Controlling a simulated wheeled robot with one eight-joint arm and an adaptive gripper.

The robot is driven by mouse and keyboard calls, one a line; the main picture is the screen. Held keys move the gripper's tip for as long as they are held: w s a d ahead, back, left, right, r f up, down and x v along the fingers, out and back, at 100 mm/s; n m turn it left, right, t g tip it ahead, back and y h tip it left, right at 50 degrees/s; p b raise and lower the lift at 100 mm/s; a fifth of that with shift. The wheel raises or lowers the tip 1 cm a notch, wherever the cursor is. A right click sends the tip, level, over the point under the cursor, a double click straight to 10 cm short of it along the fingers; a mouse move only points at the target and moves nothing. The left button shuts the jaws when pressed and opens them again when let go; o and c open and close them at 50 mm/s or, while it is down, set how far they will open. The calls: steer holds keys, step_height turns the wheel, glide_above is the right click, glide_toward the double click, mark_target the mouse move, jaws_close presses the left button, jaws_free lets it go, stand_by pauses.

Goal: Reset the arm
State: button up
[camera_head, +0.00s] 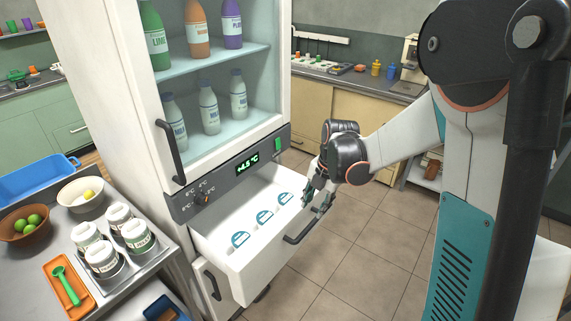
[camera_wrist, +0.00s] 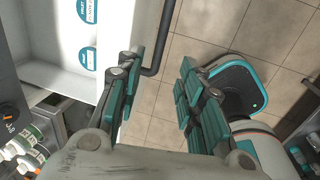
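My gripper (camera_head: 317,202) is at the end of my arm, just over the front right part of the pulled-out white drawer (camera_head: 262,264). In the wrist view its two teal-padded fingers (camera_wrist: 158,68) are spread apart with nothing clamped between them. The dark drawer handle (camera_head: 298,236) is close to the fingertips. In the wrist view the handle (camera_wrist: 161,38) shows in the gap between the fingers, beyond them; whether it touches a finger I cannot tell.
The drawer belongs to a fridge (camera_head: 152,95) with a glass-fronted bottle cabinet and a temperature display (camera_head: 247,164). Three blue-and-white round labels (camera_head: 264,217) show in the drawer. A steel counter with a jar tray (camera_head: 134,277) stands at left. Tiled floor (camera_head: 375,240) is free at right.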

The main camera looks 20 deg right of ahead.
steer(key=s+a+r+m+t, duration=0.2)
steer(key=s+a+r+m, duration=0.1)
steer(key=s+r+m, duration=0.4)
steer(key=s+a+r+m+t+h, duration=0.1)
steer(key=s+a+r+m+t, duration=0.2)
steer(key=s+r+m, duration=0.4)
steer(key=s+a+m, duration=0.1)
steer(key=s+m, duration=0.6)
steer(key=m, duration=0.4)
steer(key=shift+s+a, duration=0.15)
steer(key=shift+a, duration=0.05)
